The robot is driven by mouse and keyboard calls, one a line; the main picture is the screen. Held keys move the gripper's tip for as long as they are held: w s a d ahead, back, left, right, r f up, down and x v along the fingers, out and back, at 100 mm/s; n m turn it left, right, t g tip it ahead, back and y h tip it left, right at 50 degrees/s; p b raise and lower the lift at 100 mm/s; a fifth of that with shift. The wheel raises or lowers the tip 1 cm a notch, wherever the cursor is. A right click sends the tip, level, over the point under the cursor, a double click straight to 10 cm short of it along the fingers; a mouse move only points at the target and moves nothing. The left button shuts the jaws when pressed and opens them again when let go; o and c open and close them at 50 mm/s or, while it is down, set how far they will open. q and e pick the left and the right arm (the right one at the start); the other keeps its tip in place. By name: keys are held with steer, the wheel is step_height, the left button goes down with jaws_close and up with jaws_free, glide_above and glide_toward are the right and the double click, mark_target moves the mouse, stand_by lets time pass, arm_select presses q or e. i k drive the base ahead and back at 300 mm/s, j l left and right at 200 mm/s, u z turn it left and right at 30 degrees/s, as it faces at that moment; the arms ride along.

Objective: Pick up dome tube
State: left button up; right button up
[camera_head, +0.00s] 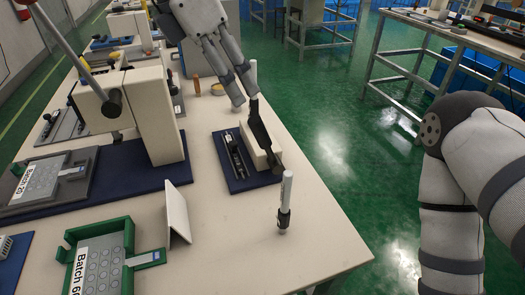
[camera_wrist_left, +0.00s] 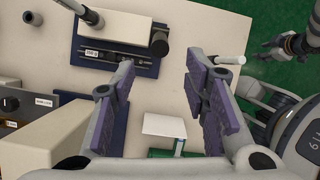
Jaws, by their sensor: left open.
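A slim white tube with a dark lower part, which I take as the dome tube (camera_head: 286,190), stands upright near the table's right edge. It also shows in the left wrist view (camera_wrist_left: 230,59), beyond the right finger. My left gripper (camera_head: 246,98) hangs at the top of the head view, its fingers pointing down and apart. In the left wrist view the purple-padded fingers (camera_wrist_left: 160,85) are spread with nothing between them. The gripper is apart from the tube. My right arm shows at the right of the head view; its gripper is not recognisable.
A small device on a blue mat (camera_head: 241,185) stands behind the tube. A white folded card (camera_head: 177,212) and a green tray (camera_head: 128,240) are to the left. A large machine (camera_head: 152,110) stands further left.

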mark_target(283, 218)
steer(key=k, duration=1.5)
